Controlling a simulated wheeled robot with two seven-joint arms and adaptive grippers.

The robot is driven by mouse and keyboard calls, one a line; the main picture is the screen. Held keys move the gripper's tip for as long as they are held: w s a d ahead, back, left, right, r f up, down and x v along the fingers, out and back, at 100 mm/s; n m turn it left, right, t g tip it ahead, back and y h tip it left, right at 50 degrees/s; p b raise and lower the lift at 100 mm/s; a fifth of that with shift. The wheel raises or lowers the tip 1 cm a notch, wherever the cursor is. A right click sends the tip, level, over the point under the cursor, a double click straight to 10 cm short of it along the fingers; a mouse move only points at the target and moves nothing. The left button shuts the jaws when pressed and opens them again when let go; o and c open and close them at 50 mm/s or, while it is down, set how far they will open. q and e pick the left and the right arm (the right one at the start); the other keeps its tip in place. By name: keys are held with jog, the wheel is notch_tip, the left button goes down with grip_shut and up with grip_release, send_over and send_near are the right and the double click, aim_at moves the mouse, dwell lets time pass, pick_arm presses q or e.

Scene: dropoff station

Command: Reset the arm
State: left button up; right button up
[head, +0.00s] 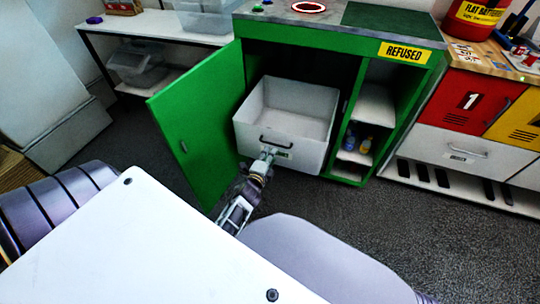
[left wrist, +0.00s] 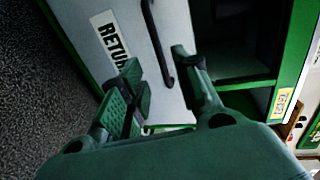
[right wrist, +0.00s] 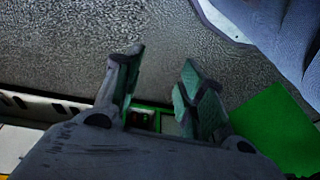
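My left gripper (head: 264,160) is at the front of a white drawer (head: 322,152), close to its dark handle (head: 275,143). In the left wrist view the left gripper (left wrist: 158,75) is open, and the dark handle (left wrist: 158,45) shows between its spread fingers; I cannot tell whether they touch it. The drawer is pulled out of the green cabinet (head: 262,32) and looks empty inside. My right gripper (right wrist: 158,78) is open and empty, with grey carpet beyond its fingertips; it does not show in the head view.
The green cabinet door (head: 202,125) stands open left of the drawer. Small bottles (head: 365,145) stand on a cabinet shelf. Red and yellow lockers (head: 466,100) are at the right. A shelf with a clear bin (head: 138,62) is at the left. The carpet (head: 400,225) at front right is clear.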

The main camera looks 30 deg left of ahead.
dwell(0.7)
